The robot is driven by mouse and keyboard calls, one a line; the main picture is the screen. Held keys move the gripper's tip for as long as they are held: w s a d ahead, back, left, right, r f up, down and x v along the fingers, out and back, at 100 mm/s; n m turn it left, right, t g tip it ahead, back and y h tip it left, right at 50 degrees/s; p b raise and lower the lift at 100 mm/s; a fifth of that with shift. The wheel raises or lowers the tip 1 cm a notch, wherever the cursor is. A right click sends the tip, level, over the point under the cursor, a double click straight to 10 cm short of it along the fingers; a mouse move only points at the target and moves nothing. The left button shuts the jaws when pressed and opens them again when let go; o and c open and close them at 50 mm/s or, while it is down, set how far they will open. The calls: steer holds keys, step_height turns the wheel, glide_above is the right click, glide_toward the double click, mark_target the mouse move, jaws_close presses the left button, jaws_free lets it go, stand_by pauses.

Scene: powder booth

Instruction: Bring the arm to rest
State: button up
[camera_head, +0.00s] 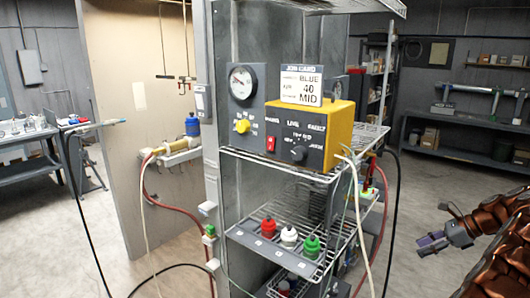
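My gripper (432,226) is at the right, at the end of my copper-coloured arm (500,240). It points left toward the wire rack and hangs in free air, apart from the rack. Its two fingers look spread, one above the other, with nothing seen between them. The lower finger shows a purplish grey block at its tip.
A wire rack (258,157) carries a yellow and grey control box (338,128) with a job card (302,86). Red, white and green-topped parts (288,236) stand on a lower shelf. Hoses hang beside it. A bench (470,122) is at the back right. Open floor lies between.

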steer(key=s+a+r+n+g, duration=0.1)
steer(key=a+r+n, duration=0.2)
steer(key=a, duration=0.6)
steer(key=a+r+n+g, duration=0.2)
steer(key=a+r+n, duration=0.2)
steer(key=a, duration=0.5)
steer(key=s+a+r+n+g+h, duration=0.1)
steer(key=s+a+r+n+g, duration=0.1)
steer(key=s+a+n, duration=0.7)
steer(key=s+a+f+n+g+h+b, duration=0.1)
steer(key=s+a+h, duration=0.1)
steer(key=s+a, duration=0.4)
steer(key=s+a+f+n+h, duration=0.1)
steer(key=s+a, duration=0.2)
steer(key=s, duration=0.5)
steer(key=s+d+f+n+h, duration=0.1)
steer(key=s+f+n+h, duration=0.1)
steer(key=s, duration=0.6)
steer(key=s+d+f+n+h, duration=0.1)
steer(key=s+f+n, duration=0.3)
steer(key=s, duration=0.4)
steer(key=shift+s+d+f+h+b, duration=0.4)
steer(key=shift+d+f, duration=0.1)
steer(key=shift+d, duration=0.15)
